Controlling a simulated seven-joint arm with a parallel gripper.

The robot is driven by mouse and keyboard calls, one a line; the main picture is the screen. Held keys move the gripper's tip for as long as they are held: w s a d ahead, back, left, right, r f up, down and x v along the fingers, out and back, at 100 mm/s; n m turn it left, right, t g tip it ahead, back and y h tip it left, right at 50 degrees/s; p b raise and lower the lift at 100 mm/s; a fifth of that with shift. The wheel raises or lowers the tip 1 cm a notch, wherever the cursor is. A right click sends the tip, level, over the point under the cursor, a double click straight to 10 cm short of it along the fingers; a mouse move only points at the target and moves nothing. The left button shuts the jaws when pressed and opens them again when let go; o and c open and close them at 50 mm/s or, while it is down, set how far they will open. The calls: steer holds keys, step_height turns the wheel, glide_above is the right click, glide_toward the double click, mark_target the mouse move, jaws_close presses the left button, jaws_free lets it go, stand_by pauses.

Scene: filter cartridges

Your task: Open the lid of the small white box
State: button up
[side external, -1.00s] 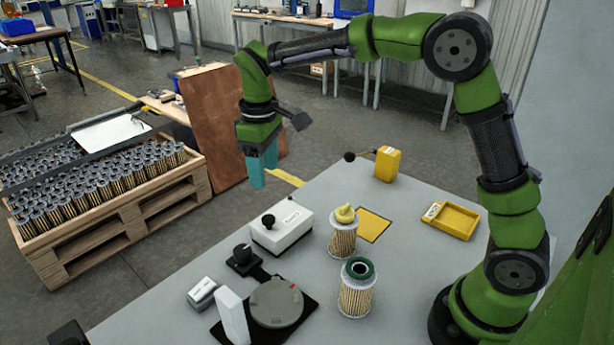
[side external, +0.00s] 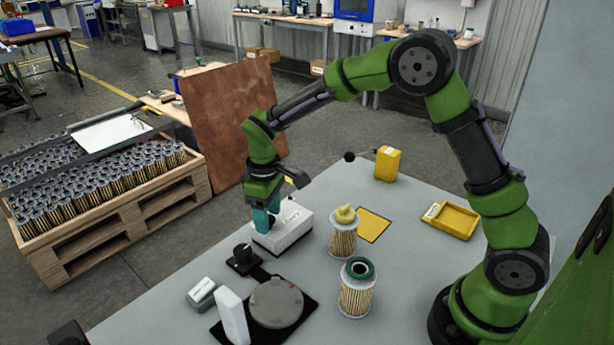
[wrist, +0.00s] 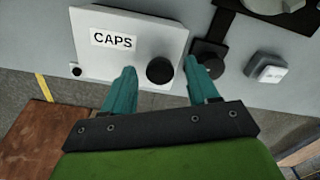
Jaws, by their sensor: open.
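The small white box (side external: 286,236) stands on the grey table near its far left edge, with its lid shut. In the wrist view the lid (wrist: 112,62) carries a "CAPS" label and a round black knob (wrist: 160,70). My gripper (side external: 267,222) is over the box's left part and hides the knob in the side view. In the wrist view my teal fingers (wrist: 161,76) are open, one on each side of the knob. I cannot tell whether they touch it.
A black knob on a base (side external: 243,257) stands close beside the box. A round grey disc (side external: 276,303) on a black mat, two filter cartridges (side external: 343,240) (side external: 356,295), a yellow tray (side external: 451,220) and a yellow container (side external: 387,164) stand on the table. A cartridge pallet (side external: 130,225) is beyond its left edge.

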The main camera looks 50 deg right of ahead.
jaws_close()
steer(key=shift+w, duration=0.1)
steer(key=shift+w+a+m, duration=0.15)
steer(key=shift+w+m, duration=0.55)
steer(key=shift+m, duration=0.05)
steer(key=shift+w+a+m, duration=0.15)
steer(key=shift+w+m, duration=0.5)
steer(key=shift+m, duration=0.1)
steer(key=w+d+m, duration=0.8)
steer(key=w+m, duration=0.3)
steer(key=m, duration=0.4)
steer(key=shift+w+d+m, duration=0.2)
steer(key=shift+d+m, duration=0.05)
steer(key=shift+m, duration=0.15)
jaws_free()
